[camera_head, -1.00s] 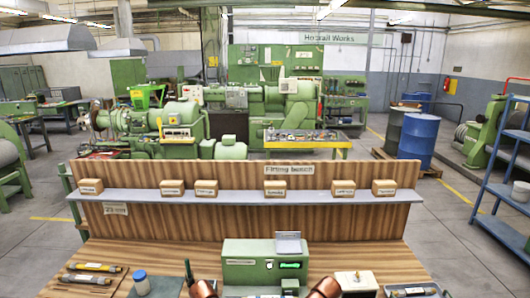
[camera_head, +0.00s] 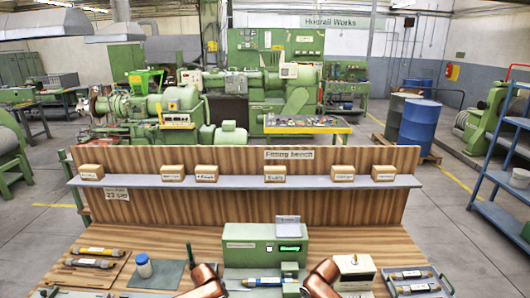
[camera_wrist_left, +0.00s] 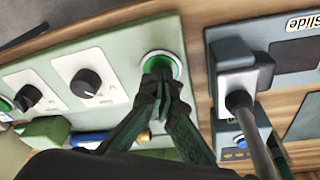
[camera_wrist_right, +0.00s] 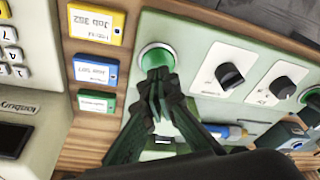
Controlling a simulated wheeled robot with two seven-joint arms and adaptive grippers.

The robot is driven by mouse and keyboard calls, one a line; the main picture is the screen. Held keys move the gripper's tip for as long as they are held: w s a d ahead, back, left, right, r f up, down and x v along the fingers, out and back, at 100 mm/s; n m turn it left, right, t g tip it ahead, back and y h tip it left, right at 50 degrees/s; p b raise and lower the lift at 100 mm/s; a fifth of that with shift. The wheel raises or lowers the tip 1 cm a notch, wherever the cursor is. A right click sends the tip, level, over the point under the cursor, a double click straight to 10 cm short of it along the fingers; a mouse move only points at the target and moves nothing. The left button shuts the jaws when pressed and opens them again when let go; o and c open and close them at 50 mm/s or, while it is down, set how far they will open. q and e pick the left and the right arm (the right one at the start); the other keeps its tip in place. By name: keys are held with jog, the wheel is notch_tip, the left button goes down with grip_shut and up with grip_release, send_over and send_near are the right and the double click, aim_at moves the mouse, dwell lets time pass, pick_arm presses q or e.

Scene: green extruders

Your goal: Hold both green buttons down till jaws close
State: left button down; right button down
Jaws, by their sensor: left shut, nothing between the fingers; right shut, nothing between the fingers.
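The green press box (camera_head: 250,243) stands on the bench with a small lit display (camera_head: 289,248). In the left wrist view my left gripper (camera_wrist_left: 160,68) is shut and empty, its tips at a white-ringed green button (camera_wrist_left: 151,60). In the right wrist view my right gripper (camera_wrist_right: 158,76) is shut and empty, its tips at the other green button (camera_wrist_right: 153,54). The tips partly hide both buttons; I cannot tell how far either is pressed. A blue and silver rod (camera_head: 264,282) lies across the box's front. The jaws' state is unclear.
Black knobs (camera_wrist_left: 86,83) sit between the buttons. A dark unit with a thick cable (camera_wrist_left: 238,100) is beside the left button. Job cards (camera_wrist_right: 96,26) and a cream keypad device (camera_wrist_right: 20,60) are by the right.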

pick_arm(q)
jog(key=shift+s+f, duration=0.15)
jog(key=shift+f, duration=0.05)
pick_arm(e)
jog(key=shift+s+x, duration=0.2)
jog(key=shift+x, duration=0.8)
jog(key=shift+s+d+f, duration=0.1)
jog(key=shift+f, duration=0.3)
dwell(1.6)
jog(key=shift+r, duration=0.15)
jog(key=w+a+v, duration=0.1)
jog(key=v, duration=0.7)
jog(key=shift+w+r, duration=0.2)
jog(key=shift+w, duration=0.2)
pick_arm(q)
jog(key=shift+r, duration=0.1)
jog(key=w+d+v, duration=0.1)
jog(key=v, duration=0.7)
jog(key=shift+w+r, duration=0.15)
jog(key=shift+w, duration=0.35)
pick_arm(e)
jog(key=shift+f, duration=0.1)
